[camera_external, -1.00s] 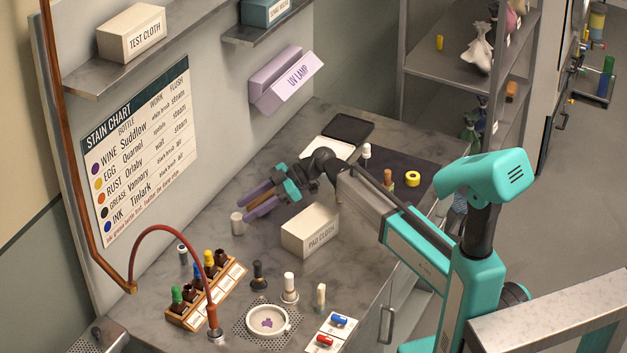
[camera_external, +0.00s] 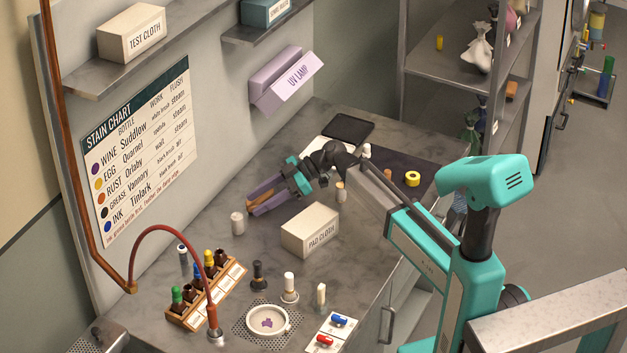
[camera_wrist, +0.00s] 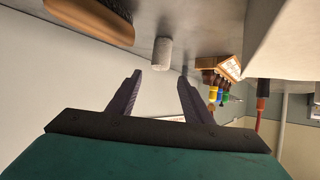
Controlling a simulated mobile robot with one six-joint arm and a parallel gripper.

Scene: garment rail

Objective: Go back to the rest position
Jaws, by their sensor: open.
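My gripper (camera_external: 251,200) is open and held above the left-middle part of the grey stone counter. In the wrist view its two dark purple fingers (camera_wrist: 160,76) stand apart with nothing held between them. A wooden brush with dark bristles (camera_wrist: 90,20) is beyond the fingers at the upper left of the wrist view. In the external view a brown wooden piece (camera_external: 261,200) shows between the fingers, seemingly that brush behind them. My arm reaches leftward over the counter.
The pad cloth box (camera_external: 310,231) stands just right of and below my gripper. A pale cylinder (camera_external: 237,223) stands near the fingertips. A bottle rack (camera_external: 207,293), a red hose (camera_external: 176,231) and a white dish (camera_external: 267,320) are nearer the front. The UV lamp (camera_external: 286,80) hangs on the wall.

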